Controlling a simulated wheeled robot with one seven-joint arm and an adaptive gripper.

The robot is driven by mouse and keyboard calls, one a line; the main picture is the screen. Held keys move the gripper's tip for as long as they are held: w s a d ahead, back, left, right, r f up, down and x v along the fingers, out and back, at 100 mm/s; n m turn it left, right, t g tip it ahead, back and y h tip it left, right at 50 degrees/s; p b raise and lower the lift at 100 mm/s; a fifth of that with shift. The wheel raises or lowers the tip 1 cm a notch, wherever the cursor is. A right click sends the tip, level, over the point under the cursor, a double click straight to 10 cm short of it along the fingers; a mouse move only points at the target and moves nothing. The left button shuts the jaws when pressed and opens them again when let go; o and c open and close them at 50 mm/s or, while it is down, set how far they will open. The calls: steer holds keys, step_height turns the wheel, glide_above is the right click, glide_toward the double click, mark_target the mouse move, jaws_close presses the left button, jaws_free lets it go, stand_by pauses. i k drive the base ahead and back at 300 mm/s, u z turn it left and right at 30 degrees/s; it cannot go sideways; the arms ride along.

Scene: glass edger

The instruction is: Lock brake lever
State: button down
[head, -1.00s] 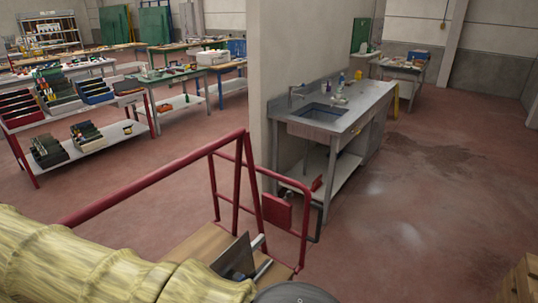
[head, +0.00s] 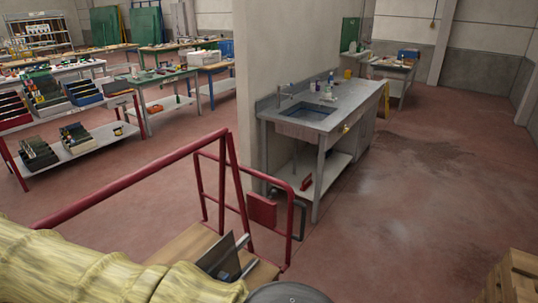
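A red tubular frame (head: 133,180) with a wooden deck (head: 190,243) stands in the lower left of the head view. A red plate (head: 262,209) sits on its upright end, with a dark bent bar (head: 302,218) beside it. A dark plate with pale metal rods (head: 222,259) is at the deck's near edge. I cannot tell which part, if any, is the brake lever. A yellow ribbed sleeve covers the lower left and hides part of the deck. My gripper is not recognisable in the view.
A metal sink bench (head: 348,109) stands beyond the frame, against a wall end (head: 283,45). Work tables and a rack of bins (head: 82,92) fill the left. Wooden crates (head: 515,278) are at the lower right. The red floor (head: 410,225) between is clear.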

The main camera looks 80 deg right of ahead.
mark_target(273, 193)
steer(key=u, duration=1.1)
steer(key=k, duration=0.65)
steer(key=z, duration=1.5)
